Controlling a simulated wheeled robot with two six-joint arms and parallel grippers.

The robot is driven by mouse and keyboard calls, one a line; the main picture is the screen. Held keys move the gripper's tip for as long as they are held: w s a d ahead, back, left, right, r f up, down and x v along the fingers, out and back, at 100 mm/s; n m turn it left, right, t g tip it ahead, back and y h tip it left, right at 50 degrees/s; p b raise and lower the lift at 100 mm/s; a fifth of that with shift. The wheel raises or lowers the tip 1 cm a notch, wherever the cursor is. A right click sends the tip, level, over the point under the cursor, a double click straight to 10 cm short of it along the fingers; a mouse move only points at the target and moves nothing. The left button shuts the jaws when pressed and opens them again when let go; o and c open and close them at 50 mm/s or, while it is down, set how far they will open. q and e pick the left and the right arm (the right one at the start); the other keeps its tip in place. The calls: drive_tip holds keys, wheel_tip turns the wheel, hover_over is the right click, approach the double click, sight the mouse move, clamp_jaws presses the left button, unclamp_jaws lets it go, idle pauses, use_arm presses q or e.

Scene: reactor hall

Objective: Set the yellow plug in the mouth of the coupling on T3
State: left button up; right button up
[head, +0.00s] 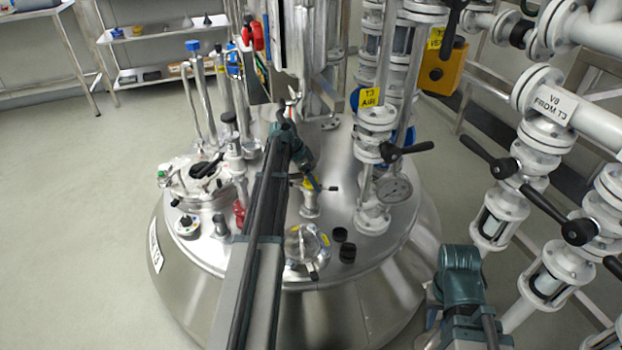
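A small yellow piece, which looks like the yellow plug (308,184), shows at the top of a short steel coupling (310,207) on the lid of tank T3 (385,255). My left arm reaches over the lid, and my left gripper (315,184) is down at the yellow piece. The wrist covers much of it, so I cannot tell if its fingers are closed or if the plug is seated. My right arm is folded at the lower right, off the lid. Its gripper (434,312) is partly hidden behind its own wrist, and its fingers are not clear.
Two black caps (346,252) lie on the lid, near a round sight port (302,246). The floor (75,200) at left is clear.

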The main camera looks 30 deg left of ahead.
use_arm(q)
drive_tip(key=p+v, duration=0.7)
drive_tip(key=shift+r, duration=0.2)
drive_tip(key=shift+a, duration=0.1)
drive_tip(key=shift+s, duration=0.1)
drive_tip(key=s+d+f+n+g+y, duration=0.1)
drive_tip(key=s+d+n, duration=0.3)
drive_tip(key=s+d, duration=0.8)
drive_tip(key=s+d+f+n+g+y, duration=0.15)
drive_tip(key=s+d+n, duration=0.45)
drive_tip(key=d, duration=1)
drive_tip(key=s+d+r+m+p, duration=0.2)
drive_tip(key=d+r+p, duration=0.1)
drive_tip(key=r+p, duration=0.5)
drive_tip(key=s+d+r+m+g+y+p, duration=0.1)
drive_tip(key=d+r+p, duration=0.3)
drive_tip(key=r+p, duration=0.4)
drive_tip(key=s+d+r+m+p, duration=0.3)
drive_tip(key=s+d+r+p, duration=0.1)
drive_tip(key=r+p, duration=0.4)
drive_tip(key=shift+r, duration=0.75)
